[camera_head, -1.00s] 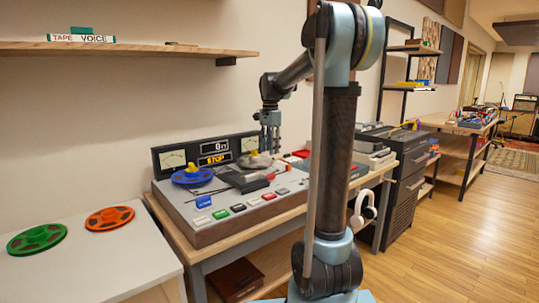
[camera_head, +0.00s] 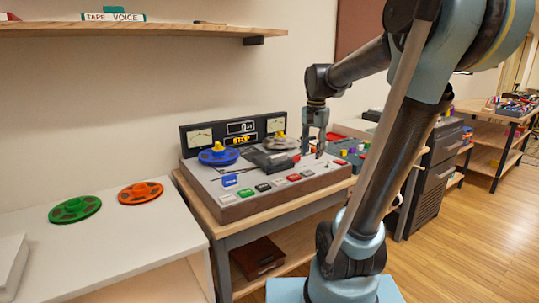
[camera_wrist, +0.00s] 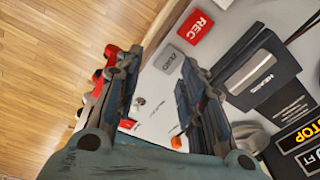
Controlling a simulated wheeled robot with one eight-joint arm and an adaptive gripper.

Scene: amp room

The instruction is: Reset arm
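My gripper (camera_head: 312,150) hangs fingers-down over the right part of the tape deck (camera_head: 240,207). In the wrist view my gripper (camera_wrist: 155,85) has its two fingers apart with nothing between them. The display (camera_head: 276,125) reads STOP in yellow. A row of coloured buttons lines the front, with the red REC button (camera_wrist: 195,26) close to my gripper in the wrist view.
A white table (camera_head: 130,240) at left holds a green reel (camera_head: 75,209) and an orange reel (camera_head: 140,193). A wooden shelf (camera_head: 170,31) hangs above with a TAPE VOICE box (camera_head: 114,17). A dark cabinet (camera_head: 433,170) stands at right. Open wooden floor (camera_head: 480,230) lies at right.

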